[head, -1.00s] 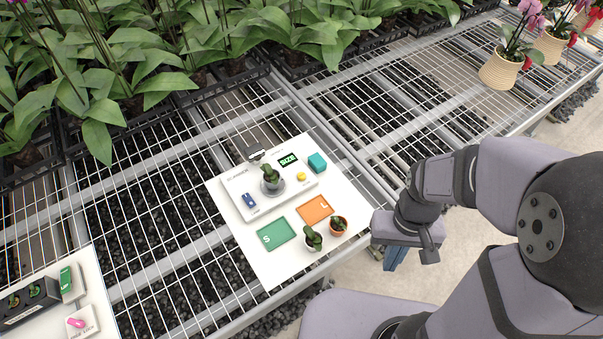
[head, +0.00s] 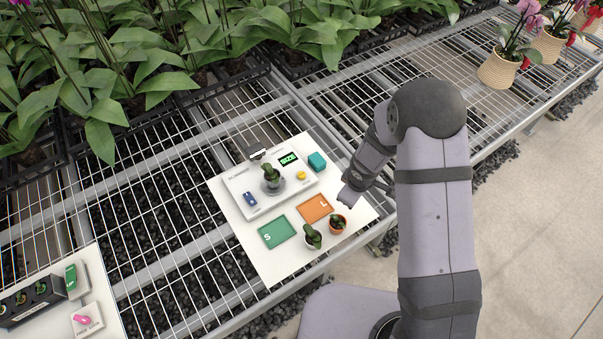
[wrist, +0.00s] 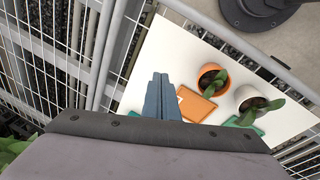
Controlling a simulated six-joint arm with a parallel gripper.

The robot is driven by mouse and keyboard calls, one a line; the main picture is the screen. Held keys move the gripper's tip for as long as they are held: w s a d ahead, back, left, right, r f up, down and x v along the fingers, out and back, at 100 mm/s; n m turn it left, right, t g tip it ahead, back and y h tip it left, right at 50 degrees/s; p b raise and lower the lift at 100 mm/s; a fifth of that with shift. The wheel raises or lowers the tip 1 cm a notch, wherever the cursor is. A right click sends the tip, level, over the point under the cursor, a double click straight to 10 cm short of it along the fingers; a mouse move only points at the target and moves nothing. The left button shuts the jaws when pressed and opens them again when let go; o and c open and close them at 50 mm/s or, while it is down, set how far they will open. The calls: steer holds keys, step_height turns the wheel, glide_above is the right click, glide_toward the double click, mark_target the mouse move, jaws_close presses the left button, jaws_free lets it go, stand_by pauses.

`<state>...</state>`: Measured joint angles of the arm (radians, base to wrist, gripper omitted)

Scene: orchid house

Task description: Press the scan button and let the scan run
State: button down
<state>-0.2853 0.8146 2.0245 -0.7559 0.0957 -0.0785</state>
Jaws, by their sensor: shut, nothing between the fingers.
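The white scanner unit (head: 240,184) stands on a white board (head: 270,268) on the mesh bench. A yellow button (head: 301,175) sits at its right side; its label is too small to read. A small potted plant (head: 271,177) stands on the scanner's round plate. Behind them a small screen (head: 288,159) reads SIZE. My gripper (wrist: 162,98) shows in the wrist view with its blue-grey fingers together and empty, above the board. In the head view its wrist end is right of the scanner, apart from the button, and its fingertips are hard to make out.
A green S mat (head: 278,232) and an orange L mat (head: 315,208) lie in front. A white pot (head: 313,242) and an orange pot (head: 338,224) stand near the front edge. A teal block (head: 317,161) and a blue switch-like part (head: 249,199) flank the scanner.

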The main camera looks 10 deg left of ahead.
steer(key=w+a+r+n+t+y, duration=0.2)
steer(key=w+a+r+n+y, duration=0.2)
steer(key=w+a, duration=0.35)
step_height(320, 180, up, 5)
steer(key=n+y, duration=0.3)
steer(key=y, duration=0.1)
glide_above(305, 178)
steer(key=shift+s+a+f+n, duration=0.1)
steer(key=shift+f+n, duration=0.15)
steer(key=shift+n, duration=0.05)
steer(key=shift+f, duration=0.15)
step_height(305, 178, down, 8)
steer(key=b, duration=0.8)
steer(key=shift+f, duration=0.25)
steer(key=shift+f, duration=0.15)
stand_by(0.6)
steer(key=shift+f+b, duration=0.3)
steer(key=shift+b, duration=0.1)
